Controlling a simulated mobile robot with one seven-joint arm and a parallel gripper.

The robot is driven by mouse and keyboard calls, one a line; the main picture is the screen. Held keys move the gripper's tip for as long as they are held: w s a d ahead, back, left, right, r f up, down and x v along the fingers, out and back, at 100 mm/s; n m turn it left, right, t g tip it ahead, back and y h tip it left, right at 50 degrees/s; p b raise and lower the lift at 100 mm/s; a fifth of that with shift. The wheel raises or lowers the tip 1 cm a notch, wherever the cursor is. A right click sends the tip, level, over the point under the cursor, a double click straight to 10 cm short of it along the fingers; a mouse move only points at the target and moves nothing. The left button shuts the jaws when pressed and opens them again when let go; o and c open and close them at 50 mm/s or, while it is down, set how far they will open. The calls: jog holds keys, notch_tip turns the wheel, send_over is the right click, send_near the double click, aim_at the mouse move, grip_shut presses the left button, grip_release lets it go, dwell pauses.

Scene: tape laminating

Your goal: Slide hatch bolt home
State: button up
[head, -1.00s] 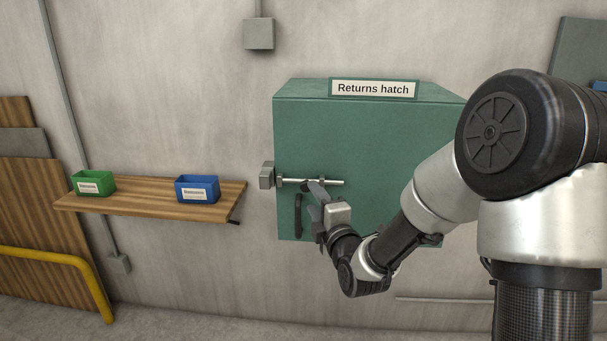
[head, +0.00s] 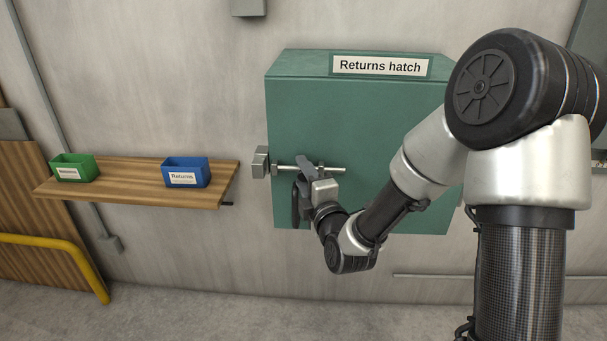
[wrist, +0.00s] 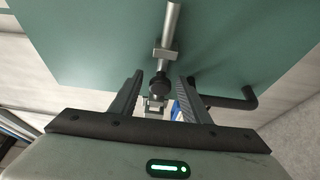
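The green returns hatch (head: 350,120) is on the wall. A silver bolt (head: 335,170) lies level across its front, near a grey block (head: 261,162) left of the hatch. I cannot tell whether the bolt's left end is inside the block. My gripper (head: 304,172) is at the bolt, hiding part of it. In the wrist view, my gripper (wrist: 160,100) is open, with one finger on each side of the bolt's dark knob (wrist: 160,87). Gaps show beside the knob. The silver rod (wrist: 171,25) runs away beyond it through a bracket (wrist: 165,54).
A black handle (head: 296,206) hangs below the bolt, close to my gripper; it also shows in the wrist view (wrist: 236,103). A wooden shelf (head: 130,195) at left holds a green bin (head: 73,168) and a blue bin (head: 186,173). Bare wall lies between shelf and hatch.

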aim_at(282, 170)
grip_shut()
jog(key=shift+a+f+b, duration=0.2)
jog(key=shift+a+b, duration=0.15)
jog(key=shift+b, duration=0.2)
jog(key=a+b, duration=0.3)
jog(key=shift+w+a, duration=0.1)
jog(key=shift+a, duration=0.05)
jog(key=shift+a+r, duration=0.15)
jog(key=shift+r, duration=0.15)
grip_release()
jog(key=shift+a, duration=0.15)
jog(key=shift+f, duration=0.15)
